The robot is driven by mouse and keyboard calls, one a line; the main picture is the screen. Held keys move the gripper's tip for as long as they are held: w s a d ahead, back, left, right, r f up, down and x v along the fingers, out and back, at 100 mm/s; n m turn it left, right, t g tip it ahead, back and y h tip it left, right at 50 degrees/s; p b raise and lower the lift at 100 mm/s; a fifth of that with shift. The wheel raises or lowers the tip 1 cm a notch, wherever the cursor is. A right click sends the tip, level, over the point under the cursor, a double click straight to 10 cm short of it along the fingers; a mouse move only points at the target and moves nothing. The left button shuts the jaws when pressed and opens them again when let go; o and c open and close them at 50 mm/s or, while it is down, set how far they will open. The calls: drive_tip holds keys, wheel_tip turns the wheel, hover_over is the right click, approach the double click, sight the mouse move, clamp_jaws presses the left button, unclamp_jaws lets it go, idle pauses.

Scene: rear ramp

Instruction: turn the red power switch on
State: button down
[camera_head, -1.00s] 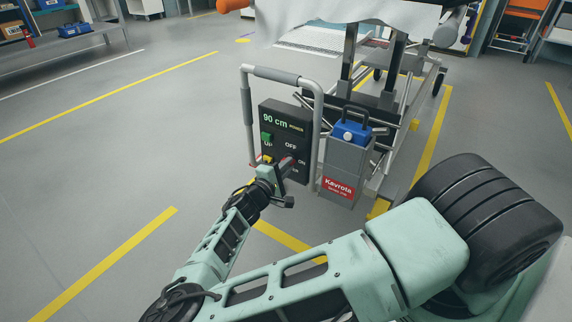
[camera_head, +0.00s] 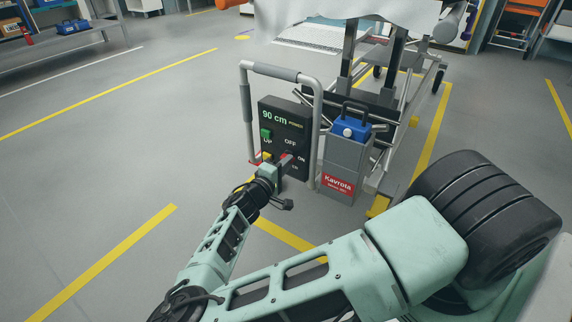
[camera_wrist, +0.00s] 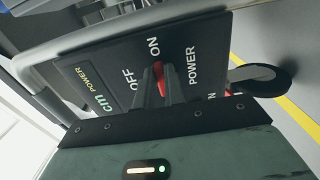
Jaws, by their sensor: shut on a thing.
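The red power switch (camera_wrist: 159,70) is a small lever on the black control panel (camera_wrist: 100,75). In the wrist view its red tip shows between my gripper's fingers (camera_wrist: 156,88), near the printed ON and beside OFF. My gripper is shut on the switch; the fingers hide most of it, so its exact setting is hard to tell. The panel display reads 90 cm, with a green UP button (camera_head: 266,134) and a yellow button below.
A grey metal handle frame (camera_head: 247,110) surrounds the panel. A grey box with a blue top (camera_head: 350,129) and a red Kavrota label stands close on its right. The lift cart (camera_head: 385,95) is behind. Open floor lies to the left.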

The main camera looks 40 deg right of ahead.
drive_tip(key=c, duration=1.5)
unclamp_jaws()
drive_tip(key=shift+a, duration=0.1)
drive_tip(key=p+v, duration=0.4)
drive_tip(key=v, duration=1.3)
drive_tip(key=shift+s+a, duration=0.1)
drive_tip(key=shift+a, duration=0.05)
